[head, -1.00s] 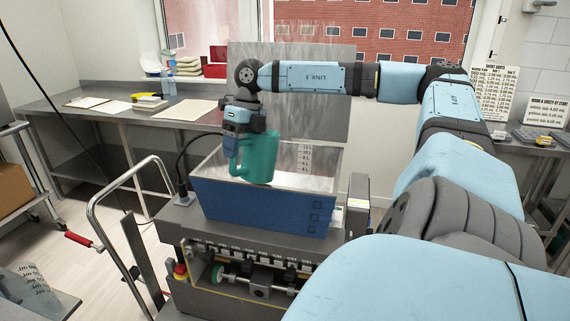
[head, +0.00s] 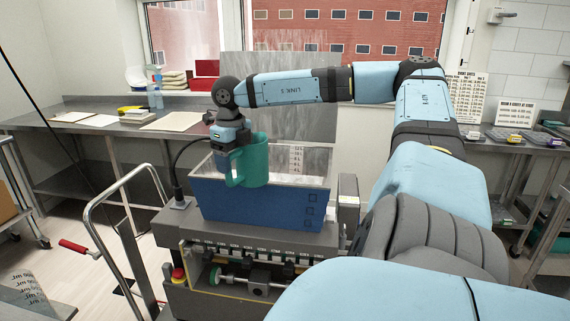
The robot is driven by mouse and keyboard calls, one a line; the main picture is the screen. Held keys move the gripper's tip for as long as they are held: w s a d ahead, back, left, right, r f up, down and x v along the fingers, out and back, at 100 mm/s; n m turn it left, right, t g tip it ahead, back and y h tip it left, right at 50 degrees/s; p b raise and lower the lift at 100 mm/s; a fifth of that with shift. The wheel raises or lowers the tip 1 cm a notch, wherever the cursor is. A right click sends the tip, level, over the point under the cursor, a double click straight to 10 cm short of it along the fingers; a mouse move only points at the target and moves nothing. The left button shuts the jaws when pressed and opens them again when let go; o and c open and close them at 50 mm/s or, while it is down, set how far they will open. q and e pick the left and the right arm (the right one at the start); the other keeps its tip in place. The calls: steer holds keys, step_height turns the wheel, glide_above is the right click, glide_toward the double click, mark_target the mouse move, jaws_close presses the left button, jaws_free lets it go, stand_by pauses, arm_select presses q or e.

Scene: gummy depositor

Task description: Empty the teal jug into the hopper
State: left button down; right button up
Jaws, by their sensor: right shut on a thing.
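The teal jug (head: 251,163) is held by its handle in my right gripper (head: 228,165), which is shut on it. The jug is roughly upright, over the left part of the blue hopper (head: 255,204) and close to its front rim. The hopper is open at the top, with a pale inner wall and level marks on a scale strip (head: 296,158). It sits on the grey depositor machine (head: 245,239). The jug's contents cannot be seen. My left gripper is not in view.
A red emergency button (head: 178,273) is at the machine's lower left. A metal push-handle frame (head: 125,190) stands left of the machine. A steel bench (head: 60,133) with papers, a spray bottle (head: 156,92) and towels runs along the back wall. A tall grey panel (head: 310,100) stands behind the hopper.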

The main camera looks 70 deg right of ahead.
steer(key=shift+d+r, duration=0.2)
steer(key=shift+r, duration=0.05)
steer(key=r+p, duration=0.1)
steer(key=r, duration=0.1)
steer(key=r+p, duration=0.2)
steer(key=shift+a+r, duration=0.2)
steer(key=shift+r, duration=0.1)
steer(key=shift+s+a+f, duration=0.1)
steer(key=shift+a, duration=0.15)
steer(key=s+a+b, duration=0.2)
steer(key=s+a, duration=0.1)
steer(key=a, duration=0.4)
steer(key=shift+d, duration=0.1)
